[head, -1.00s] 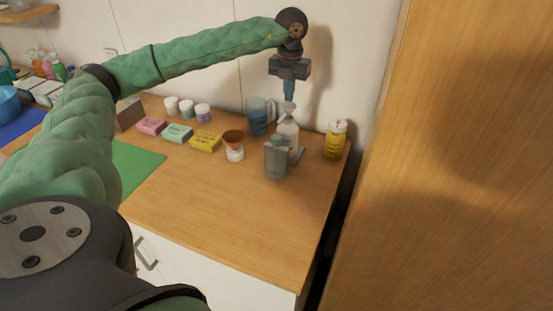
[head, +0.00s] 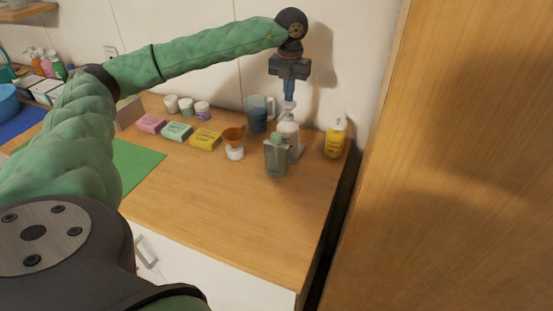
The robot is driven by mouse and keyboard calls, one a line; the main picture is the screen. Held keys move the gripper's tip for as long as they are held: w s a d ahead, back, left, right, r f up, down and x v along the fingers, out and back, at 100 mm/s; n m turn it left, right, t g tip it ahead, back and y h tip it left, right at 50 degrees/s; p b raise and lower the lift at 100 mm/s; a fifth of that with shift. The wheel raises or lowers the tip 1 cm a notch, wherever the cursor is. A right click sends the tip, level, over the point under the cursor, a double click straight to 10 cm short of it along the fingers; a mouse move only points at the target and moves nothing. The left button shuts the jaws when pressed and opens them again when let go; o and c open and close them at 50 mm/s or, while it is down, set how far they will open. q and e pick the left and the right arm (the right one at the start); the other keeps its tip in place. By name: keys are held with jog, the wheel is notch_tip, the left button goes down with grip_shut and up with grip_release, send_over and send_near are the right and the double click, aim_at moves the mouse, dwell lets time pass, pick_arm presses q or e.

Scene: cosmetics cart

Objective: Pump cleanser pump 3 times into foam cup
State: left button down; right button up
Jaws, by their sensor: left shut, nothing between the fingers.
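A pale pump bottle (head: 289,130) stands upright near the back right of the counter; I take it to be the cleanser pump. My left gripper (head: 289,98) is shut and points straight down onto its pump head. The fingertips look in contact with the head or just above it. A grey-green container with a green top (head: 276,160) stands close in front and hides part of the bottle. A small white cup (head: 235,153) with a brown funnel-like piece above it stands to the left. I cannot tell which one is the foam cup. My right gripper is not in view.
A blue jug (head: 257,117) stands behind the pump bottle, and a yellow bottle (head: 335,140) to its right. Coloured soap boxes (head: 205,139) and white jars (head: 203,111) are to the left. The counter's front (head: 240,215) is clear. A tall wooden panel (head: 450,180) rises at the right.

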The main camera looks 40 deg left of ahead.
pick_arm(q)
jog(key=shift+f+b, duration=0.7)
jog(key=shift+f, duration=0.35)
jog(key=shift+r, duration=0.15)
jog(key=shift+r+p, duration=0.55)
jog(key=shift+r, duration=0.8)
jog(key=shift+f, duration=0.25)
jog(key=shift+f+b, duration=0.35)
jog(key=shift+b, duration=0.05)
